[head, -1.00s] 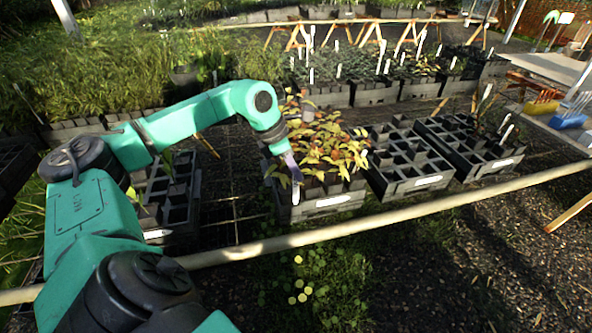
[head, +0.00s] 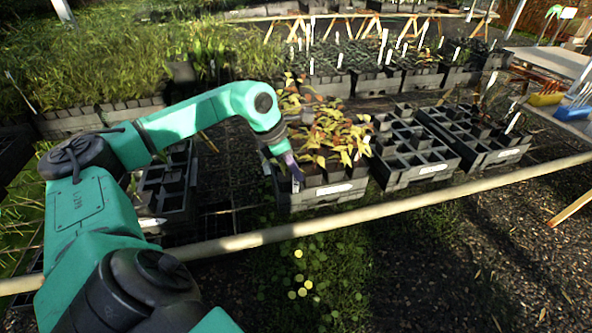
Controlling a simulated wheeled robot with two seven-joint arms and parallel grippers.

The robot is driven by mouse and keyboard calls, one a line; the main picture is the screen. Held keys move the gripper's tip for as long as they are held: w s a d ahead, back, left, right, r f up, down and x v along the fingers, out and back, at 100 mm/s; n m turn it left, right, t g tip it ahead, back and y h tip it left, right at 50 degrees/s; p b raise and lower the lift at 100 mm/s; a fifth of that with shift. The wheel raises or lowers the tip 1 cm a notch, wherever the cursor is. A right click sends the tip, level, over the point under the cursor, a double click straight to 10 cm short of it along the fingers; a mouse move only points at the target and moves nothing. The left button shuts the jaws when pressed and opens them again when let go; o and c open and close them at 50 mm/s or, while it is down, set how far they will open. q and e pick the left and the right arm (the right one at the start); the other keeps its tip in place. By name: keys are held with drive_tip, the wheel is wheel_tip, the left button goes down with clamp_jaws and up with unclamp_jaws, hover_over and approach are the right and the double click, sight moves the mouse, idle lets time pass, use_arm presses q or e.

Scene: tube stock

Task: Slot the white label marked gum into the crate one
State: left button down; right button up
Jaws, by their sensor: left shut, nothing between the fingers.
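My left gripper (head: 293,172) is shut, with nothing seen held in it. It points down over the front left part of the crate with yellow-green and reddish plants (head: 308,198). A small pale piece (head: 297,186) shows right at the fingertips; I cannot tell whether it is a label or part of the gripper. No label can be read as gum, and I cannot tell which crate is crate one. White plates show on the crate fronts, one on the planted crate (head: 334,188). My right gripper is not in view.
Two mostly empty celled crates (head: 400,179) stand to the right, and another dark crate (head: 165,209) to the left. A pale rail (head: 400,207) runs across in front. Crates with upright white labels (head: 383,45) stand behind. Blue and yellow bins are at right.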

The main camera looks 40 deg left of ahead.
use_arm(q)
drive_tip(key=shift+f, duration=0.25)
drive_tip(key=c, duration=1)
unclamp_jaws()
drive_tip(key=shift+c, duration=0.2)
drive_tip(key=shift+r, duration=0.1)
drive_tip(key=v, duration=1.4)
drive_tip(key=shift+r, duration=0.2)
drive_tip(key=shift+s, duration=0.1)
